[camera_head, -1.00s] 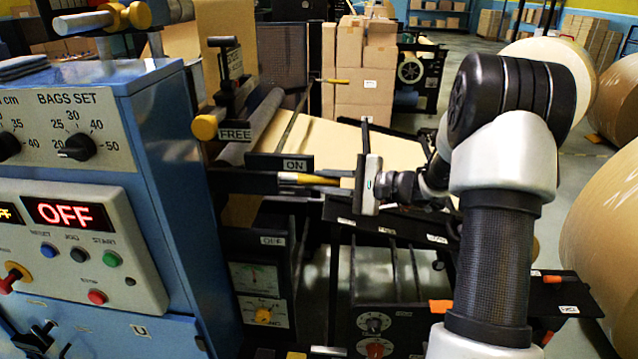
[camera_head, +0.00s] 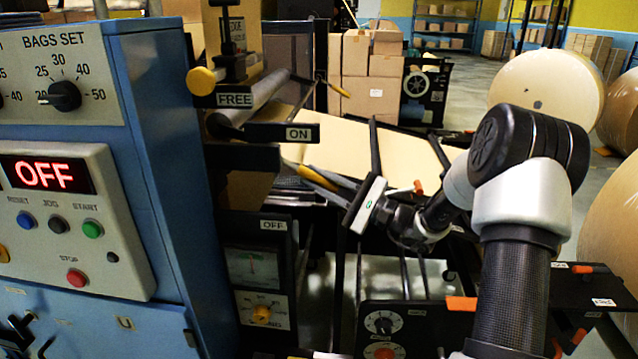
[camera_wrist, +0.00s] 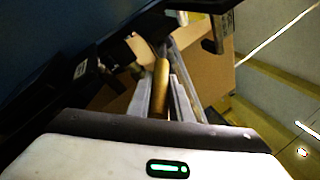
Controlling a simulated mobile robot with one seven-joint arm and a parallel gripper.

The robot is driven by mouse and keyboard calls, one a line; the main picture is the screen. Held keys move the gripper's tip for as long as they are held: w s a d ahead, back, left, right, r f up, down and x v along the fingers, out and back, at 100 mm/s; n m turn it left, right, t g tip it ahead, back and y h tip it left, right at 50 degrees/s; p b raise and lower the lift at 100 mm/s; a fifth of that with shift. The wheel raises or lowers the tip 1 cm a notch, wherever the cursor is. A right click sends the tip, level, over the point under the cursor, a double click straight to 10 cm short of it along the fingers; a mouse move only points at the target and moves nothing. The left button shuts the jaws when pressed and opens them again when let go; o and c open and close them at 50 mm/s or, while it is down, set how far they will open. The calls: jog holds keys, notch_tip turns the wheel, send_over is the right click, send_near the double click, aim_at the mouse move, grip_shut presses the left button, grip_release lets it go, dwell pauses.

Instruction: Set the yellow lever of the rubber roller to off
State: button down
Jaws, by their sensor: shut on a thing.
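The yellow lever (camera_head: 316,178) of the rubber roller shows between the ON label (camera_head: 302,133) above and the OFF label (camera_head: 273,225) below. It slopes down to the right, toward my wrist. My gripper (camera_head: 308,174) is shut on it. In the wrist view the lever (camera_wrist: 160,90) lies lengthwise between the two grey fingers. The lever's pivot end is hard to make out behind the dark brackets.
The blue console (camera_head: 160,140) with its red OFF display (camera_head: 45,174) stands close at the left. A dark panel with dials (camera_head: 385,323) is below my wrist. Large paper rolls (camera_head: 550,85) stand at the right.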

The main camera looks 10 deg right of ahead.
jog(key=c, duration=1.6)
grip_release()
jog(key=shift+s, duration=0.1)
jog(key=v, duration=1.7)
jog(key=shift+s+d+f, duration=0.1)
jog(key=shift+d+f, duration=0.05)
